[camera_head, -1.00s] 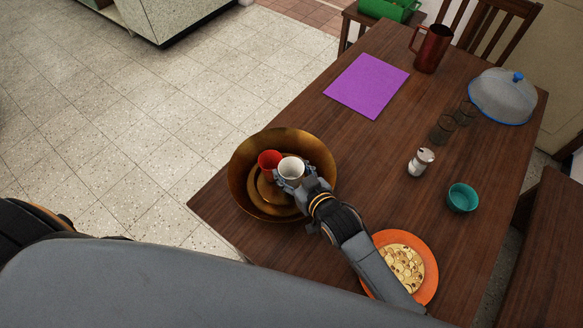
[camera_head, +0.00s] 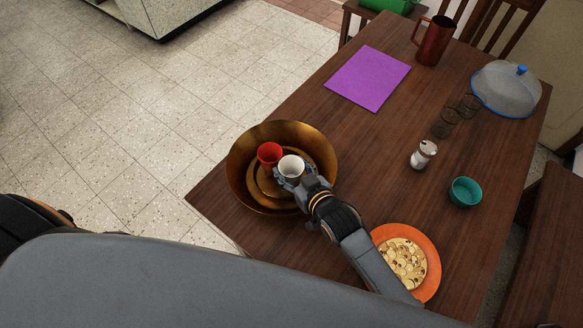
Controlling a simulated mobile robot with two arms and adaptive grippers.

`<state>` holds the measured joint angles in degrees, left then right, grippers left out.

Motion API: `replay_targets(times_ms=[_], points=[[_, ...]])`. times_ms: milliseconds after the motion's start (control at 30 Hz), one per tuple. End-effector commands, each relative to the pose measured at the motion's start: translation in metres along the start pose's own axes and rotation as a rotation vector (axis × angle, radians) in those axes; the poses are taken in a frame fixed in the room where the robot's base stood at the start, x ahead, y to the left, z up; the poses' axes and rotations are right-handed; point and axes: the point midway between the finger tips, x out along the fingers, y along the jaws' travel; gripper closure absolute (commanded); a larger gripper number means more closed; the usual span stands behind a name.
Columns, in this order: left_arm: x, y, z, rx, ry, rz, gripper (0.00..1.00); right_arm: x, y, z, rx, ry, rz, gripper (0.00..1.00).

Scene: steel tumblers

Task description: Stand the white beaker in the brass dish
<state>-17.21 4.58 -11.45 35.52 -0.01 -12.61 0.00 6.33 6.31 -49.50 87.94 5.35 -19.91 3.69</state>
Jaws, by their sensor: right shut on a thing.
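The brass dish (camera_head: 319,150) is a wide, deep golden bowl at the near left corner of the wooden table. The white beaker (camera_head: 291,166) is upright, its open mouth facing up, within the dish's outline. My right gripper (camera_head: 287,179) is shut on the white beaker from its near right side. The gripper hides the beaker's lower part, so I cannot tell if its base touches the dish. A red cup (camera_head: 270,154) stands inside the dish just left of the beaker. My left gripper is out of view.
An orange plate of food (camera_head: 431,285) lies beneath and beside my right forearm. A shaker (camera_head: 424,154), teal bowl (camera_head: 466,191), dark glasses (camera_head: 445,122), grey dome (camera_head: 506,88) and red-brown pitcher (camera_head: 435,42) stand farther right. A purple mat (camera_head: 367,78) lies at the back.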

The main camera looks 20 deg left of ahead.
Motion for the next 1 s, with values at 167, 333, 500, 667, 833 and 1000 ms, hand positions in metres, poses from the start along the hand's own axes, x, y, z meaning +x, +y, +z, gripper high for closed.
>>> replay_targets(times_ms=[167,333,500,667,833,1000], points=[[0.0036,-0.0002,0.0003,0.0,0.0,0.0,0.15,0.0022,-0.0002,0.0046,0.0,0.001,0.0,0.76],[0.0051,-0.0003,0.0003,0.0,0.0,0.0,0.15,0.0033,-0.0002,0.0071,0.0,0.002,0.0,0.76],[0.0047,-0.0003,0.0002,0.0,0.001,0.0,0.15,0.0031,-0.0001,0.007,0.0,0.001,0.0,0.36],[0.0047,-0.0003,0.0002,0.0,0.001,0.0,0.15,0.0031,-0.0001,0.0071,0.0,0.0,0.0,0.18],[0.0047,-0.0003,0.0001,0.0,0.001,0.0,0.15,0.003,0.0,0.0072,0.0,0.0,0.0,0.18],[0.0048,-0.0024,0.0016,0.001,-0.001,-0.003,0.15,-0.0004,0.0002,0.0079,0.0,-0.001,0.0,0.18]])
